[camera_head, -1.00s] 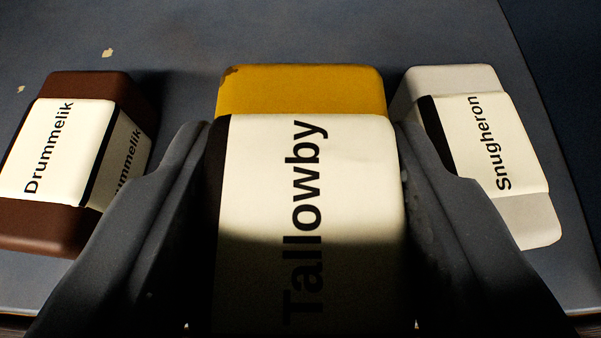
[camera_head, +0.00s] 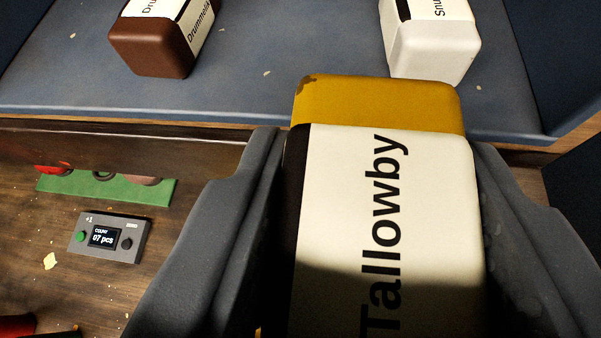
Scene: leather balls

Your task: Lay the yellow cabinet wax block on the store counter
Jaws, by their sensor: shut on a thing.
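The yellow wax block (camera_head: 380,104) with a cream band lettered "Tallowby" is held between the two dark fingers of my gripper (camera_head: 378,190). The gripper is shut on its sides. The block's far end reaches over the front edge of a blue-grey shelf surface (camera_head: 300,70). Its near end is cut off by the lower picture edge. No surface can be seen touching the block. I cannot tell which surface is the store counter.
A brown block (camera_head: 150,52) labelled "Drummelik" and a white block (camera_head: 435,50) stand on the blue-grey surface. Below lies a wooden surface (camera_head: 60,215) with a counter device (camera_head: 109,238) reading "07 pcs" and a green strip (camera_head: 110,190).

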